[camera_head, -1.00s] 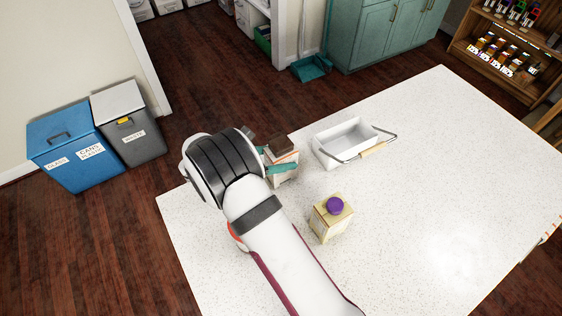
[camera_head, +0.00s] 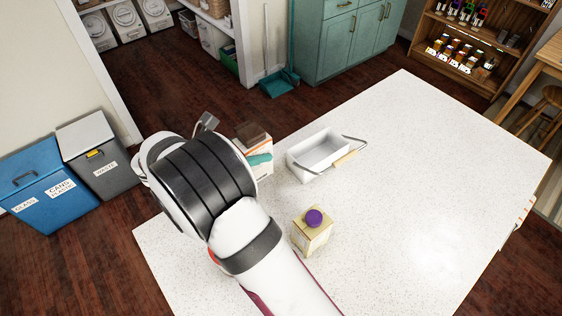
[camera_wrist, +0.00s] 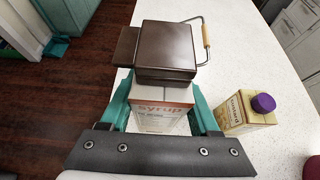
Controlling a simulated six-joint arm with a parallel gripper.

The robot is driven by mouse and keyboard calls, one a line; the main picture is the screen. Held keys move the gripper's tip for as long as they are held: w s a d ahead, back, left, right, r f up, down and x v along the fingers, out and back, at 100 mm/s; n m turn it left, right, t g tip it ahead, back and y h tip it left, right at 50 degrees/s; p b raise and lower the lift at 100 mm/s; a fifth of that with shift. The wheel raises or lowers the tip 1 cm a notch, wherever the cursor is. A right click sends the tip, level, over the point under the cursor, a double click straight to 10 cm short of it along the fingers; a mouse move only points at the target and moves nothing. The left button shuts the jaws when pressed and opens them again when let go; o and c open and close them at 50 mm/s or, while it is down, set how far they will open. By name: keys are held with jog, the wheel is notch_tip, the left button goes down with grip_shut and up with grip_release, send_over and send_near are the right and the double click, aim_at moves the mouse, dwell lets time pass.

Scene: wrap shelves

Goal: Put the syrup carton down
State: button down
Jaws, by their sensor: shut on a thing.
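The syrup carton (camera_wrist: 160,108) has a white body with an orange stripe and a big dark brown cap, seen in the wrist view between the teal fingers of my gripper (camera_wrist: 163,112). In the head view the carton (camera_head: 265,172) is partly hidden behind my arm, near the counter's far left edge, with a teal finger (camera_head: 259,159) across it. My gripper is shut on the carton. It looks about upright. I cannot tell whether its base touches the counter.
A cream carton with a purple cap (camera_head: 312,235) stands on the white speckled counter (camera_head: 420,190), right of my arm. A white basket with a wooden-grip handle (camera_head: 300,168) stands behind it. Blue and grey bins stand on the floor at left.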

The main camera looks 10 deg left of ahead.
jog(key=w+d, duration=1.3)
jog(key=d, duration=0.2)
jog(key=f, duration=0.9)
jog(key=shift+w+d+f, duration=0.1)
jog(key=shift+w+d, duration=0.05)
jog(key=shift+d, duration=0.1)
jog(key=shift+f, duration=0.15)
jog(key=shift+c, duration=0.6)
grip_release()
